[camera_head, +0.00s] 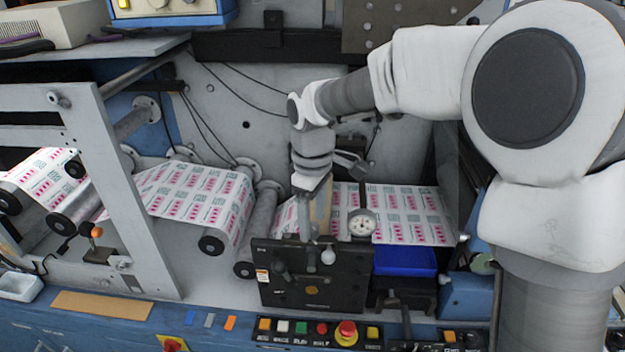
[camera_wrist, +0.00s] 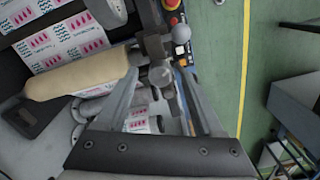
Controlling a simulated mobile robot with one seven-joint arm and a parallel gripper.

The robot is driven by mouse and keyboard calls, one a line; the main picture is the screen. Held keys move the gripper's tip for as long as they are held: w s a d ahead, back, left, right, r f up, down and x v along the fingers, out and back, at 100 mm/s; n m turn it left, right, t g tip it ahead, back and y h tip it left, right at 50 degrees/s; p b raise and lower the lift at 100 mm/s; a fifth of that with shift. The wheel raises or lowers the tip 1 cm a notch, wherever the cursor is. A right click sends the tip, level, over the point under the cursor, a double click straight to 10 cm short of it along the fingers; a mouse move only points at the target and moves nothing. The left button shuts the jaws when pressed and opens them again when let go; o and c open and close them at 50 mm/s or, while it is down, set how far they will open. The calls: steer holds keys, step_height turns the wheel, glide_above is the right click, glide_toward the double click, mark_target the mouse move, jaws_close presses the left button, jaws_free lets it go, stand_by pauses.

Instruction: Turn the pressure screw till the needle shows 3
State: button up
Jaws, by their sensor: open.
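The pressure screw seems to be the fitting with pale round knobs at the top of the black plate (camera_head: 335,287). One knob (camera_head: 328,257) shows at the right and a greyer one at the left. The small white dial gauge (camera_head: 362,224) stands just behind and to the right; its needle is too small to read. My gripper (camera_head: 312,238) points down over the plate's top edge. In the wrist view its open fingers (camera_wrist: 160,78) stand either side of a round grey knob (camera_wrist: 161,74), with a second ball (camera_wrist: 181,33) beyond. I cannot tell whether they touch.
A printed web (camera_head: 410,218) runs over rollers behind the plate. A blue tray (camera_head: 404,262) sits to the right. A button panel with a red emergency stop (camera_head: 346,331) lies in front. A cream roller (camera_wrist: 80,76) lies close to my left finger.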

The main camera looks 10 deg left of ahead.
mark_target(313, 225)
step_height(313, 225, up, 16)
stand_by(0.3)
steer(key=s+d+m+t, duration=0.3)
steer(key=s+d+m, duration=0.5)
steer(key=d, duration=0.5)
steer(key=s+d+f+m+t, duration=0.2)
steer(key=s+d+f+m, duration=0.4)
steer(key=s+d, duration=0.2)
steer(key=s, duration=0.2)
steer(key=shift+s+d+f+t, duration=0.15)
steer(key=shift+s+d+t, duration=0.15)
steer(key=shift+s, duration=0.1)
stand_by(0.4)
